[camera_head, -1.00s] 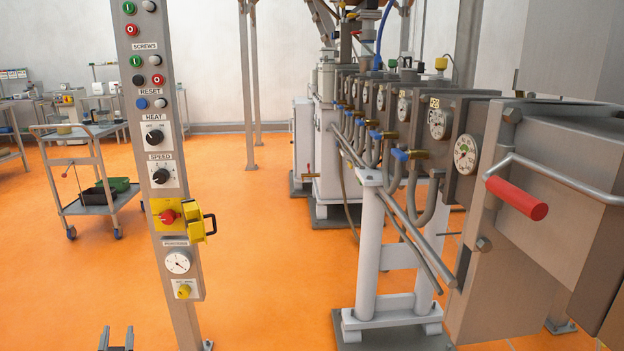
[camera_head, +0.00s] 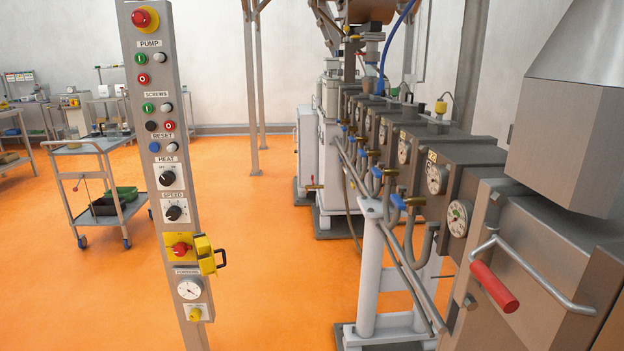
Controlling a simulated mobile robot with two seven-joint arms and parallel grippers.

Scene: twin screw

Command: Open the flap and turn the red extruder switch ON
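The red extruder switch (camera_head: 181,248) is a round red knob on a yellow plate, low on the grey control column left of centre. The yellow flap (camera_head: 206,254) stands out to the right of the plate, with a black handle (camera_head: 222,258) at its outer side. The red knob shows uncovered from this side. The knob is too small to tell whether it is set to ON. Neither of my grippers shows in this view.
The control column (camera_head: 158,95) carries several buttons and dials above and below the switch. The extruder (camera_head: 480,155), with a red-gripped bar (camera_head: 494,287), fills the right side. A grey trolley (camera_head: 85,147) stands behind the column at left. Orange floor lies open between column and machine.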

